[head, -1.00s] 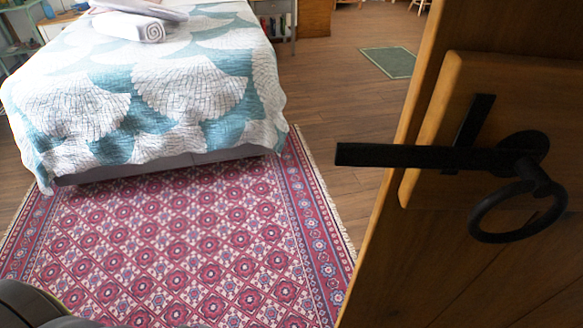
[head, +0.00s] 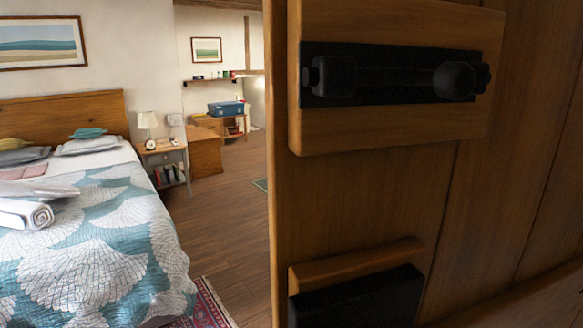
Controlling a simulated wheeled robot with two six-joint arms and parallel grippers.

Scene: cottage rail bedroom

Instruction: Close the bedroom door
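The wooden bedroom door (head: 365,205) fills the right half of the head view, very close to me. It stands open: the bedroom shows past its left edge. A black bolt (head: 390,76) is fixed to a wooden block high on the door. A black metal case (head: 362,300) is mounted on a second wooden block lower down, cut off by the bottom of the picture. The ring handle is out of view. The door frame cannot be made out. Neither of my grippers is in view.
A bed (head: 95,240) with a teal and white quilt stands at the left, over a red patterned rug (head: 208,305). A nightstand (head: 165,160) with a lamp and a wooden chest (head: 205,150) are behind. Bare floor (head: 225,215) lies between bed and door.

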